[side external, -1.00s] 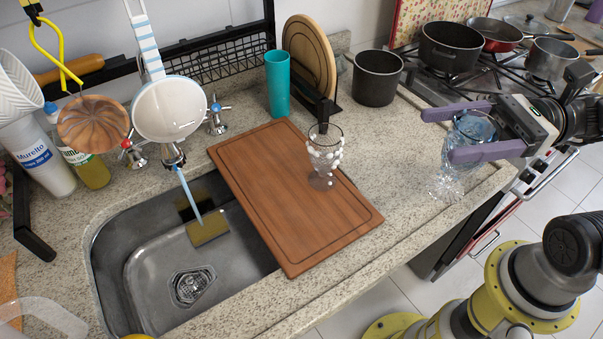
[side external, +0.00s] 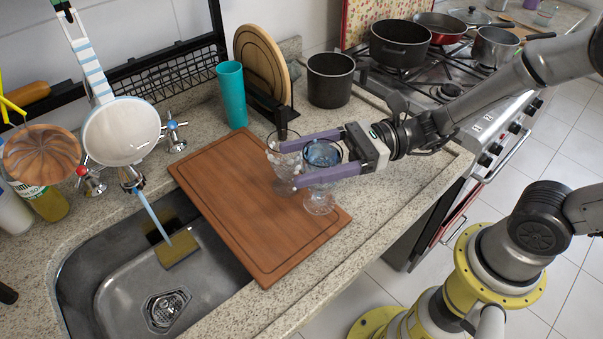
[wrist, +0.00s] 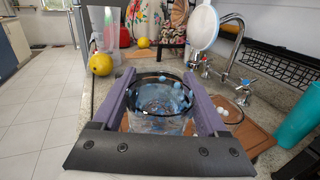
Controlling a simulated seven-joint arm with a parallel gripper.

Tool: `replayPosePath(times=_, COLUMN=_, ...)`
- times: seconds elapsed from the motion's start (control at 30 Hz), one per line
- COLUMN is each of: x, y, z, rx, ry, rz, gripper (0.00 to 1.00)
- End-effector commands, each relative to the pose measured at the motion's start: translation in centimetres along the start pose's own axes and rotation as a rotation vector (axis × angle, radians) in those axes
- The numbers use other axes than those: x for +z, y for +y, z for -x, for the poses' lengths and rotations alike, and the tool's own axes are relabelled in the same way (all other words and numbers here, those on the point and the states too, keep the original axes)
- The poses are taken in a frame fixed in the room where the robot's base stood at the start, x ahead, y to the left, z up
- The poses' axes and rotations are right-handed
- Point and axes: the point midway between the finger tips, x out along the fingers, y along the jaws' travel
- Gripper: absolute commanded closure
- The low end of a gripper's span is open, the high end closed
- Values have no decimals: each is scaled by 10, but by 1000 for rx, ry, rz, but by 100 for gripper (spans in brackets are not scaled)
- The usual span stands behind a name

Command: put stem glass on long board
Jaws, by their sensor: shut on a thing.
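The bluish clear stem glass (side external: 321,157) is upright between the purple fingers of my gripper (side external: 291,166), which is shut on its bowl. The stem glass also fills the space between the fingers in the wrist view (wrist: 160,104). Its foot shows over the right end of the long wooden board (side external: 232,200); I cannot tell whether it touches the board. A second clear glass with white beads (side external: 281,170) stands on the board, partly hidden behind my fingers. It looks very close to the fingertips, and I cannot tell whether they touch.
A teal cup (side external: 231,95), round boards (side external: 262,65) and a black pot (side external: 330,80) stand behind. The board's left and front parts are bare.

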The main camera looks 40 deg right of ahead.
Motion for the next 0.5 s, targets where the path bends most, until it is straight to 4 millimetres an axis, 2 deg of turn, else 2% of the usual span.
replayPosePath(times=0.13, x=-12, y=-4, z=-7, rx=0, ry=1, rz=-3, gripper=90)
replayPosePath(times=0.3, x=-33, y=-4, z=-6, rx=-1, ry=0, rz=-1, gripper=90)
replayPosePath(times=0.5, x=-38, y=-3, z=-5, rx=-1, ry=-2, rz=1, gripper=90)
